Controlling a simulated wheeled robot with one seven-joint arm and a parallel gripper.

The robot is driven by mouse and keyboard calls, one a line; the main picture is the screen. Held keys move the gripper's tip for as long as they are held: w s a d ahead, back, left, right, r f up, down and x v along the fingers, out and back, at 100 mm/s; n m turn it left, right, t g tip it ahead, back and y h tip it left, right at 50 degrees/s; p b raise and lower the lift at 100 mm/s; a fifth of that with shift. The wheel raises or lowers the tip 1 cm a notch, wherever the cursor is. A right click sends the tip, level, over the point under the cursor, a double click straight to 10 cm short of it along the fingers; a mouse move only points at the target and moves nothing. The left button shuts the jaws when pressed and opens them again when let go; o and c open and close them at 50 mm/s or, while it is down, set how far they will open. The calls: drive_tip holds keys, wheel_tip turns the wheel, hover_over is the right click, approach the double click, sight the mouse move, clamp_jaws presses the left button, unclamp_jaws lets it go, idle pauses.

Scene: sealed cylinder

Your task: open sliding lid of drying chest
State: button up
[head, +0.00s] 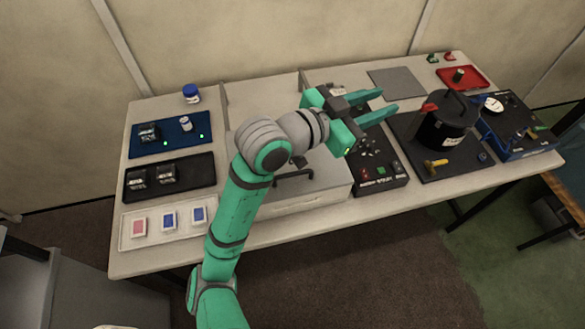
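The drying chest appears to be the low, pale box (325,188) in the middle of the table, partly hidden behind my arm. A dark bar handle (294,177) shows on its light top, which I take to be the sliding lid (322,168). The lid looks shut, but my arm covers part of it. My gripper (388,100) is open and empty, with its two teal fingers apart and pointing right. It is raised above the table, up and right of the handle in the picture, and apart from it.
A control box (380,178) with buttons stands just right of the chest. Further right are a black cylinder (446,125) on a dark base and a blue gauge box (515,125). Left are a blue tray (170,142), a black tray (195,175) and a white card tray (183,232).

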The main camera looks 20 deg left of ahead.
drive_tip(key=s+a+f+m+g+y, duration=0.25)
drive_tip(key=s+a+f+g, duration=0.2)
drive_tip(key=a, duration=0.25)
drive_tip(key=g+y, duration=0.4)
drive_tip(key=y, duration=0.1)
approach(296, 173)
drive_tip(key=x, duration=0.7)
drive_tip(key=shift+w+f, duration=0.1)
drive_tip(key=shift+f, duration=0.15)
clamp_jaws()
